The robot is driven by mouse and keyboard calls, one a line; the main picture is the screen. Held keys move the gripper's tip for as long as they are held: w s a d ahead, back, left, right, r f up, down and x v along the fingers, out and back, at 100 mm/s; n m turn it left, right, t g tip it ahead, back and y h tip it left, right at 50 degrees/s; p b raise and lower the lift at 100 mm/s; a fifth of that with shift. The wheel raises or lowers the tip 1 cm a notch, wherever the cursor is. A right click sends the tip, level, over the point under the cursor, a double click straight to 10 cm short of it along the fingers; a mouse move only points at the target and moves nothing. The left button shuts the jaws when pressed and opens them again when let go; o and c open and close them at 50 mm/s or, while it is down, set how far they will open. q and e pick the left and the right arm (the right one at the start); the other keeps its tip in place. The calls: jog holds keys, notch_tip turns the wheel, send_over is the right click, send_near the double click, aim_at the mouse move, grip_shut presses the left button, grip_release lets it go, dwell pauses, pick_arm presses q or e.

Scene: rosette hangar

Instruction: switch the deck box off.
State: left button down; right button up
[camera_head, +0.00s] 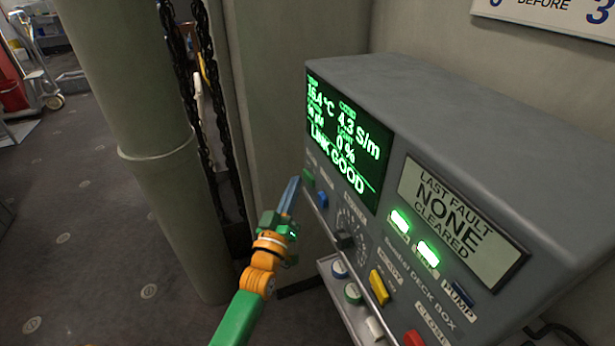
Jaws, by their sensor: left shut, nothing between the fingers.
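The deck box (480,150) is a grey sloped console at the right. Its screen (345,140) is lit with green text reading "LINK GOOD", and two lamps (428,254) glow green. A green button (308,177) and a blue button (322,199) sit below the screen, with a dark dial knob (345,240) and a yellow rocker (379,287) lower down. My left gripper (290,192) is shut and empty, its blue fingers just left of the green button; I cannot tell whether they touch the box. My right gripper is out of view.
A ledge (328,267) below carries blue, green and white buttons. A red button (413,338) is at the bottom edge. A thick grey-green pipe (150,120) and dark chains (195,80) stand to the left. Open floor (60,220) lies beyond.

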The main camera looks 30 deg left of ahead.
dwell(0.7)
pick_arm(q)
jog(key=shift+w+d, duration=0.25)
jog(key=shift+w, duration=0.2)
dwell(0.4)
dwell(0.4)
jog(key=shift+s+a, duration=0.15)
jog(key=shift+s, duration=0.25)
jog(key=shift+s+a+p, duration=0.35)
jog(key=shift+s+a, duration=0.1)
jog(key=shift+s, duration=0.25)
jog(key=shift+s+a+p, duration=0.35)
jog(key=shift+s+a, duration=0.1)
jog(key=shift+s, duration=0.3)
jog(key=shift+s+a+p, duration=0.35)
jog(key=shift+s+a, duration=0.1)
jog(key=shift+s, duration=0.25)
